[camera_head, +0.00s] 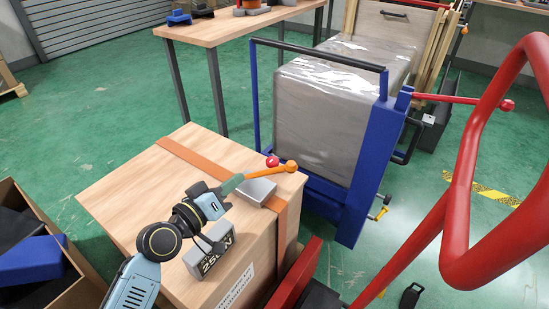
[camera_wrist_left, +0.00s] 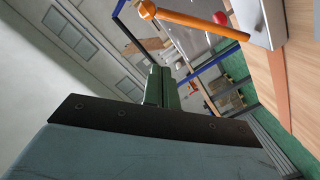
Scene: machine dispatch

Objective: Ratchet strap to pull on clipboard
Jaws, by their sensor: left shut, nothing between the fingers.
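The ratchet strap is an orange-brown band (camera_head: 190,159) across the top of a wooden crate (camera_head: 130,185) and down its side. Its grey metal ratchet body (camera_head: 256,191) sits on the strap near the crate's far right edge. An orange lever (camera_head: 268,171) with a ball end reaches out from it, beside a red knob (camera_head: 272,161). My left gripper (camera_head: 233,183) is just left of the lever, its fingers shut and empty. The left wrist view shows the fingers (camera_wrist_left: 160,85) apart from the orange lever (camera_wrist_left: 195,23). I cannot make out a clipboard. My right gripper is not in view.
A grey block marked 25KN (camera_head: 210,256) stands on the crate, close to my left arm. A blue cart (camera_head: 364,165) with a wrapped load is behind. Red tubing (camera_head: 460,215) fills the right side. An open box (camera_head: 50,215) stands at lower left.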

